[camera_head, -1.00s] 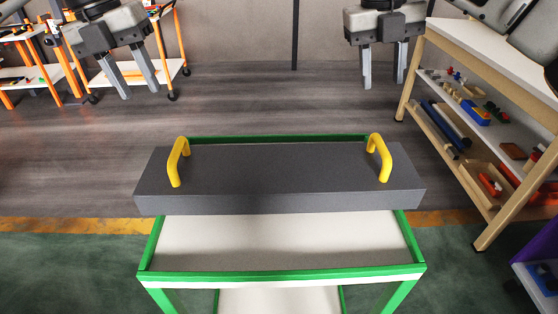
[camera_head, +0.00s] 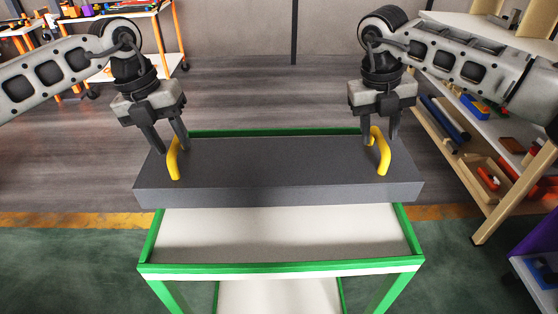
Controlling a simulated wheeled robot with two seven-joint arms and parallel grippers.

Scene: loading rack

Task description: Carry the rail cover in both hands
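The rail cover (camera_head: 280,172) is a long dark grey block with a yellow handle near each end. It lies across a green-framed cart (camera_head: 280,270). My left gripper (camera_head: 172,148) is open, its fingers apart on either side of the top of the left yellow handle (camera_head: 173,162). My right gripper (camera_head: 380,140) is open, its fingers apart at the top of the right yellow handle (camera_head: 384,158). Whether any finger touches a handle cannot be told. The fingertips partly cover the handles.
A wooden shelf unit (camera_head: 490,215) with blue, red and other small items stands at the right. A purple-sided unit (camera_head: 535,255) is at the lower right edge. Orange-framed carts (camera_head: 175,40) stand at the back left. The floor behind the rail cover is clear.

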